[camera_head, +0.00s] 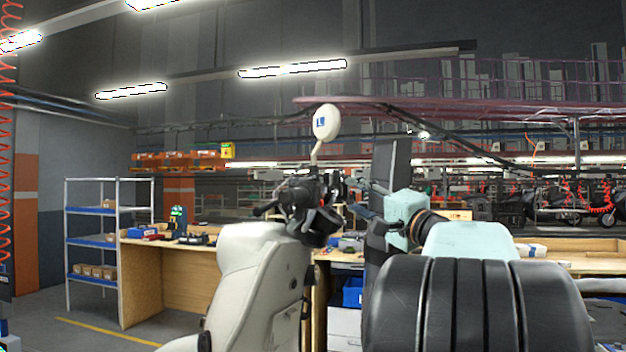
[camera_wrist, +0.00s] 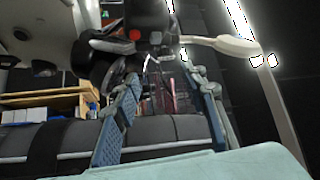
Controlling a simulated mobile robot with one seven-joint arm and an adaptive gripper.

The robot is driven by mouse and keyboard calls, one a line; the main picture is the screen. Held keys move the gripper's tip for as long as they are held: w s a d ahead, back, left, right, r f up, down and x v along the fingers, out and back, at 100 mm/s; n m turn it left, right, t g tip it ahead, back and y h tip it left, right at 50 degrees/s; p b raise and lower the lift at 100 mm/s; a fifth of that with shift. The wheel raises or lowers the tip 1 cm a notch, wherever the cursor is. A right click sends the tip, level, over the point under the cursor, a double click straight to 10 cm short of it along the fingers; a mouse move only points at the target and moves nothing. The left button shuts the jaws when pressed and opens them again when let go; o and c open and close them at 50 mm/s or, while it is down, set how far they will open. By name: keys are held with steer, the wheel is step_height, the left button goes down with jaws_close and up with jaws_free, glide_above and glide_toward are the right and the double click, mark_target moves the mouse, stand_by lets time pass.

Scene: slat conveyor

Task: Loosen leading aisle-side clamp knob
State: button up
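No clamp knob can be made out in either view. A pale scooter (camera_head: 262,282) stands left of centre in the head view, with a dark handlebar cluster (camera_head: 308,198) and a round white mirror (camera_head: 326,122). My gripper (camera_head: 349,195) is just right of the cluster, its fingers pointing left towards it; I cannot tell whether they touch it. In the wrist view my gripper (camera_wrist: 160,76) has its two blue-grey fingers wide apart, with no object held between them. Beyond the fingertips are the handlebar controls with a red button (camera_wrist: 135,35), and the mirror (camera_wrist: 222,45) at upper right.
A wooden workbench (camera_head: 190,265) and a shelf rack with blue trays (camera_head: 92,240) stand at the left. A dark upright post (camera_head: 388,170) rises close behind my gripper. More scooters (camera_head: 570,205) line the right background. Floor shows at lower left.

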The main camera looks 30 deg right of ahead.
mark_target(330, 179)
steer(key=p+x, duration=0.1)
steer(key=x, duration=0.2)
steer(key=p+x, duration=0.1)
steer(key=x, duration=0.3)
steer(key=r+p+x, duration=0.1)
steer(key=x, duration=0.2)
steer(key=shift+w+d+r, duration=0.15)
steer(key=shift+w, duration=0.1)
steer(key=shift+c, duration=0.2)
steer(key=shift+p, duration=0.3)
jaws_close()
